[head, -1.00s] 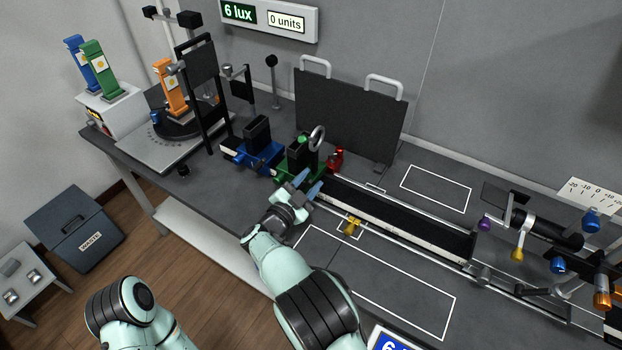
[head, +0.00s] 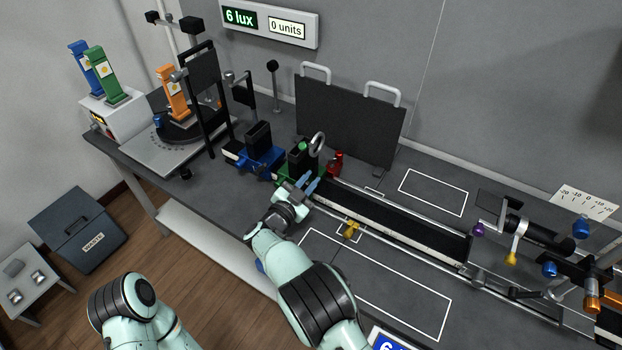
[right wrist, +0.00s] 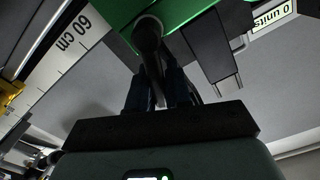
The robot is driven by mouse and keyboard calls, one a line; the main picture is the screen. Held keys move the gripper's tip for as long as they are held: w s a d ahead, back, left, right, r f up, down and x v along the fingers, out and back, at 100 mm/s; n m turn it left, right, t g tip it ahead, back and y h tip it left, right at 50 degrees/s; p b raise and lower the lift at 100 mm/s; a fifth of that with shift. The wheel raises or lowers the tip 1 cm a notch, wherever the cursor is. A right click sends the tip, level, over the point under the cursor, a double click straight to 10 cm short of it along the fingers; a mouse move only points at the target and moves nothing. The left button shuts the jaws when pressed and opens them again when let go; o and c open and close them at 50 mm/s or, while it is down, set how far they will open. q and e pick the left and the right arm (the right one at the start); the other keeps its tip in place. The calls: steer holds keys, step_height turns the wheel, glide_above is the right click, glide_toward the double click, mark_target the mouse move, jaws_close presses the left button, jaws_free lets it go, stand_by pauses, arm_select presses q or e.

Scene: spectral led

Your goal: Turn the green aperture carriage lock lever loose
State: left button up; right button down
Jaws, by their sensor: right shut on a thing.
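The green aperture carriage (head: 290,177) sits on the rail left of centre, with a dark upright block and a ring on it. Its green body (right wrist: 190,12) fills the top of the right wrist view. A dark lever with a round end (right wrist: 149,35) hangs from the green body there and runs down between my fingers. My right gripper (head: 308,186) is at the carriage's near side. In the right wrist view my right gripper (right wrist: 158,92) is shut on the lever. In the head view the lever is hidden. My left gripper is out of view.
A blue carriage (head: 262,158) stands just left of the green one. A red part (head: 335,162) stands close on its right. The black rail (head: 400,220) runs right, with a yellow part (head: 351,230) in front. A dark panel (head: 345,118) stands behind.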

steer(key=n+p, duration=0.1)
steer(key=w+a+n+p, duration=0.1)
steer(key=n+p, duration=0.1)
steer(key=shift+a+r+n, duration=0.1)
steer(key=shift+r+n, duration=0.1)
steer(key=shift+n, duration=0.1)
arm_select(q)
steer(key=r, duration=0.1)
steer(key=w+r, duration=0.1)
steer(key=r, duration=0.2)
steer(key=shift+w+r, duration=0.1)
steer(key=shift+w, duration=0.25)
arm_select(e)
steer(key=c, duration=1.1)
jaws_free()
steer(key=shift+c, duration=0.2)
